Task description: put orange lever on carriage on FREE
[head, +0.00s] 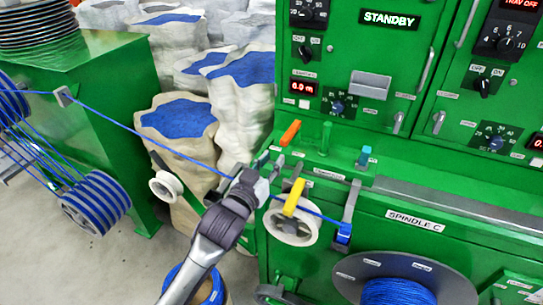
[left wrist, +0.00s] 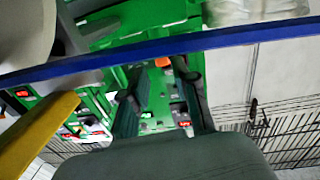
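The orange lever (head: 290,133) stands tilted on the green machine's ledge, just past my left gripper (head: 271,163) in the head view. My left gripper reaches up toward it from below, with its fingertips apart and short of the lever. In the left wrist view the two dark fingers (left wrist: 160,100) are spread with nothing held between them. A small orange part (left wrist: 162,62) shows between and beyond them; it may be the lever. The carriage and the FREE label cannot be made out clearly. My right gripper is in neither view.
The blue cable (head: 130,129) runs from the left reel past my gripper, and crosses the left wrist view (left wrist: 150,58) close up. A yellow lever (head: 294,198) and white pulley (head: 291,222) sit right of the gripper. A blue spool (head: 398,291) is at lower right.

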